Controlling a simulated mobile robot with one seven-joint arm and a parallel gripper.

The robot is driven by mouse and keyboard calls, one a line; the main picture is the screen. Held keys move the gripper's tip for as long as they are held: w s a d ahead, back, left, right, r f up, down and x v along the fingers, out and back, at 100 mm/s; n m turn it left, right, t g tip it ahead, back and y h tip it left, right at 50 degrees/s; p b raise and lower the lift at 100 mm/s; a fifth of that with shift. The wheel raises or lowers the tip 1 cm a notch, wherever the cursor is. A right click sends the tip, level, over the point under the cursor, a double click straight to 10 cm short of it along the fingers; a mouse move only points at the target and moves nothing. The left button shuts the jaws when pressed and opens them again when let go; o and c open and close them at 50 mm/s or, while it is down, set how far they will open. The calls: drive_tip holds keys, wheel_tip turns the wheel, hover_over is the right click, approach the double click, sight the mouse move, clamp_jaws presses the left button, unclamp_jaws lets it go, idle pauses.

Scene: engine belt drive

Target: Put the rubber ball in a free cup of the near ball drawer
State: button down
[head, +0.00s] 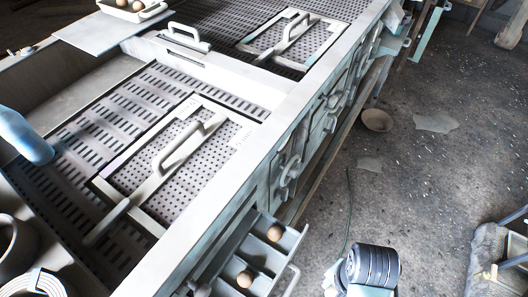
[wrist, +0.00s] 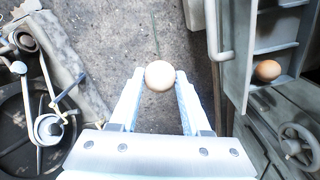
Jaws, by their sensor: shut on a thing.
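A pale beige ball (wrist: 160,74) is pinched between the fingertips of my gripper (wrist: 160,80) in the wrist view, over the floor and beside the drawer.
The long metal bench (head: 290,105) with perforated trays and handles fills the head view's left. Valve-like wheels (head: 290,170) stick out from its side. A bowl (head: 376,120) lies on the floor. In the wrist view, machinery (wrist: 45,125) stands at left and a handwheel (wrist: 297,145) at right.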

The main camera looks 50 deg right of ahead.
drive_tip(key=shift+d+r, duration=0.25)
drive_tip(key=w+p, duration=0.1)
drive_tip(key=w, duration=0.5)
drive_tip(key=w+a+f+p, duration=0.1)
drive_tip(key=w, duration=0.5)
drive_tip(key=w+f+p, duration=0.1)
drive_tip(key=w, duration=0.5)
drive_tip(key=shift+w+a+f, duration=0.25)
drive_tip(key=shift+w+a, duration=0.1)
drive_tip(key=shift+w, duration=0.05)
wheel_tip(320, 180, down, 4)
drive_tip(key=shift+r, duration=0.1)
drive_tip(key=shift+w+f+p, duration=0.2)
drive_tip(key=shift+f+p, duration=0.1)
drive_tip(key=shift+f, duration=0.05)
drive_tip(key=shift+f, duration=0.15)
drive_tip(key=shift+c, duration=1.8)
unclamp_jaws()
